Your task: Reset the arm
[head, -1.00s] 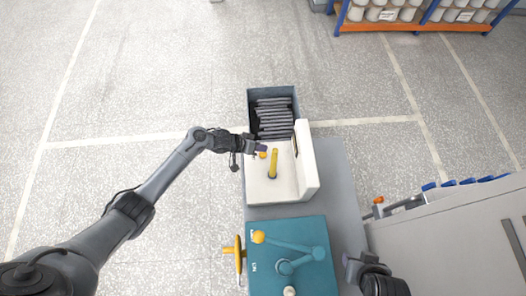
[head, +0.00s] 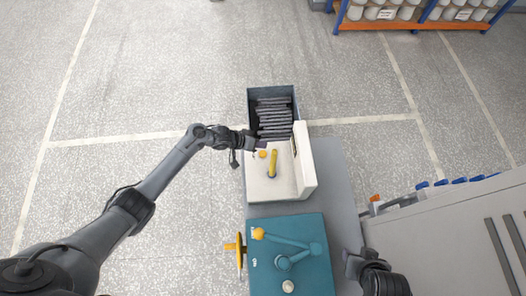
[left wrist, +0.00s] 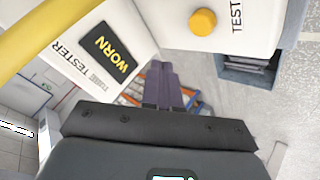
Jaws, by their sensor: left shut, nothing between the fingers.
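My left gripper (head: 259,144) is over the left edge of the white tester (head: 304,190), close to its round orange button (head: 262,154) and left of its yellow lever (head: 273,163). In the left wrist view its purple fingers (left wrist: 166,88) are together with nothing between them. That view also shows the orange button (left wrist: 202,22), the yellow lever (left wrist: 38,22) and a dark display reading "WORN" (left wrist: 111,54). My right gripper (head: 352,263) is at the lower right, beside the grey table; its fingers are too small to judge.
A dark bin (head: 273,91) with several dark bars stands behind the tester. A teal machine (head: 268,272) with a jointed arm and a yellow handwheel (head: 236,249) is in front. A grey cabinet (head: 450,235) stands at right. The floor at left is open.

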